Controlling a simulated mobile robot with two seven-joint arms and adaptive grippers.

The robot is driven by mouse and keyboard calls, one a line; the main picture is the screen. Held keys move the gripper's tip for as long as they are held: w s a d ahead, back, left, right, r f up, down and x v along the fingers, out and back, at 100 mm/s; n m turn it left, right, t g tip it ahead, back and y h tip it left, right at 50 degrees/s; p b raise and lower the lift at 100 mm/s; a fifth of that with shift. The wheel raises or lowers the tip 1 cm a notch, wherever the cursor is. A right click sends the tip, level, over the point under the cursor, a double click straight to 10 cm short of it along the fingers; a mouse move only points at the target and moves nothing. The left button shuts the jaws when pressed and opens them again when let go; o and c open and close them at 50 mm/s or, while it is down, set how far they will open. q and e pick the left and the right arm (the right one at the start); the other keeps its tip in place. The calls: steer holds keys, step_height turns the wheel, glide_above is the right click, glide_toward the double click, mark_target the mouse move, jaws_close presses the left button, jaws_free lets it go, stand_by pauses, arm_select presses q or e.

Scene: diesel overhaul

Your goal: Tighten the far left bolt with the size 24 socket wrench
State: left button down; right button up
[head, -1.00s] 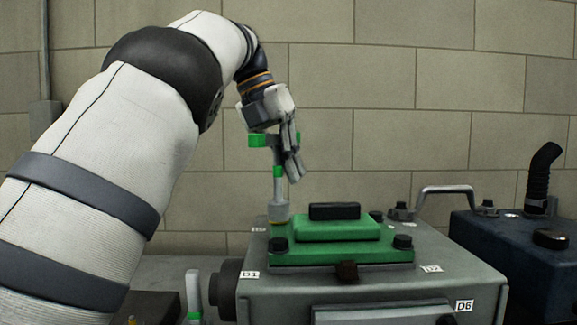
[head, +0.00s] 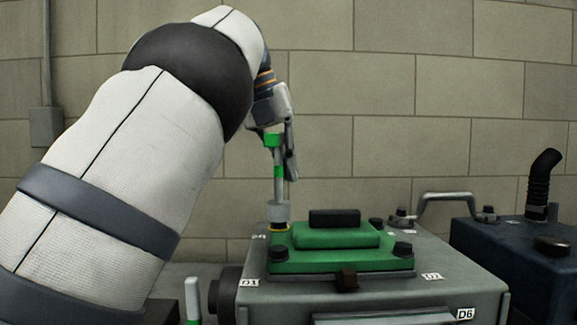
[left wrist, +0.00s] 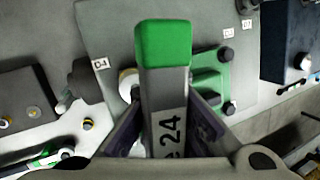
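My left gripper (head: 288,160) is shut on the socket wrench near its top, over the engine's far left corner. In the left wrist view the grey handle (left wrist: 167,110) has a green end and reads "24". I cannot tell whether the socket still seats on the bolt. My right gripper is not in view.
The green cover (head: 330,262) with a black top block and several dark bolts sits on the grey engine block (head: 470,280). A metal handle (head: 447,197) and a dark blue unit (head: 500,245) with a black pipe stand to the right. A wall is behind.

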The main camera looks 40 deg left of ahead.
arm_select(q)
steer(key=shift+s+r, duration=0.1)
steer(key=shift+f, duration=0.8)
steer(key=shift+d, duration=0.1)
stand_by(1.0)
steer(key=s+d, duration=0.4)
steer(key=s, duration=0.1)
steer(key=shift+s, duration=0.2)
steer(key=shift+d, duration=0.1)
